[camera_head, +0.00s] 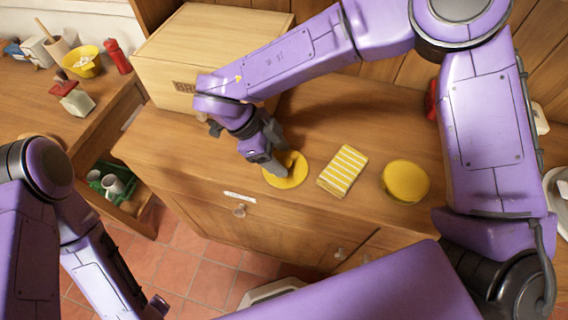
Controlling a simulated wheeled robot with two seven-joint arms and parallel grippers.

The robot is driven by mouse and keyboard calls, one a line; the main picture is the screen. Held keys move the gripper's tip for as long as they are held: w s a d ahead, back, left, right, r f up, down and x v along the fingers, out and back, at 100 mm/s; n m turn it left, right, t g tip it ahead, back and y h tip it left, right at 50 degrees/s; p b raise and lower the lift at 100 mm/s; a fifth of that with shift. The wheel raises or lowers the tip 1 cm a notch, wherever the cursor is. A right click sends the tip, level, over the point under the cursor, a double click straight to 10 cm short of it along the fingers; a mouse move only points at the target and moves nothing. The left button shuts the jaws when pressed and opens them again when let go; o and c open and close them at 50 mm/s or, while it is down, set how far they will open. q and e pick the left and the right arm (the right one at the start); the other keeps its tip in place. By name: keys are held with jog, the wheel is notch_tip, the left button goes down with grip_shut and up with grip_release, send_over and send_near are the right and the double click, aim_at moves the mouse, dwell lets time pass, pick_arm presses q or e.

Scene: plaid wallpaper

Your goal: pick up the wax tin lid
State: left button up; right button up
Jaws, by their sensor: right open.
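A flat yellow round lid (284,180) lies on the wooden counter near its front edge. My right gripper (282,158) points down at it, with its fingers open over the lid's upper part; I cannot tell whether they touch it. The fingers hide part of the lid. A round yellow tin (405,181) stands farther right on the counter. Of my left gripper (156,305), only a dark part shows low at the left, below the counter; its jaws cannot be made out.
A yellow-and-white striped cloth (342,171) lies between lid and tin. A large wooden bread box (205,52) stands behind my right forearm.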

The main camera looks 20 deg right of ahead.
jog(key=shift+s+d+f, duration=0.1)
jog(key=shift+d+f, duration=0.3)
jog(key=shift+f, duration=0.2)
jog(key=shift+a, duration=0.1)
jog(key=c, duration=1.1)
jog(key=shift+r, duration=0.15)
